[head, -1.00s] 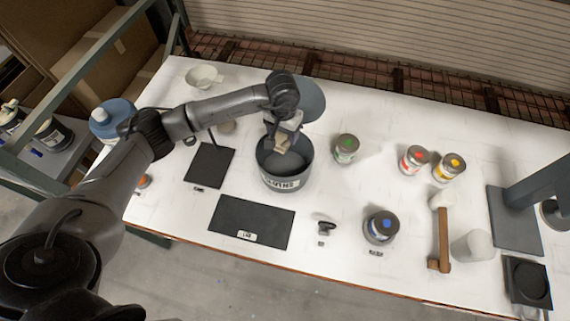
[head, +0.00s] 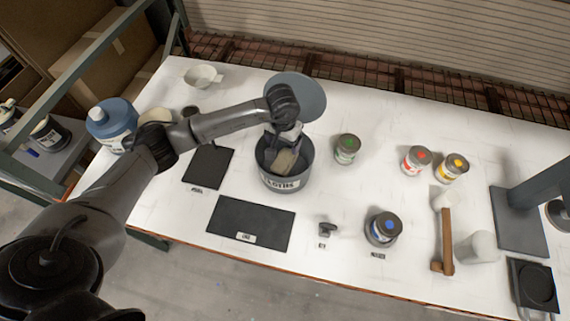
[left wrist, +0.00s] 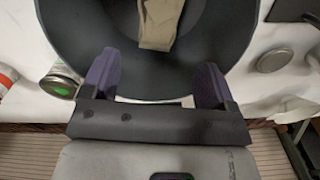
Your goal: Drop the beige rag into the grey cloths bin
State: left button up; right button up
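The grey cloths bin (head: 300,178) stands open on the white table, its label facing front. Its round grey lid (head: 304,94) is raised behind it. The beige rag (head: 286,161) is inside the bin's opening, below my left gripper (head: 284,144). In the left wrist view, the rag (left wrist: 160,22) shows against the dark inside of the bin (left wrist: 215,35). The fingers of my left gripper (left wrist: 157,82) are spread wide with nothing between their tips. Whether the rag rests on the bin's floor cannot be told. My right gripper is not in view.
A green-marked can (head: 347,149) stands right of the bin, with red (head: 416,160) and yellow (head: 453,167) ones farther right. A blue-marked can (head: 382,229) and a mallet (head: 446,235) are nearer the front. A black mat (head: 250,222) lies before the bin.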

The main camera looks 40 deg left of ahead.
pick_arm(q)
jog(key=shift+o, duration=1.2)
jog(key=shift+r, duration=0.1)
notch_tip(320, 180, up, 14)
jog(key=b, duration=0.1)
jog(key=shift+f+b, duration=0.2)
jog(key=shift+b, duration=0.15)
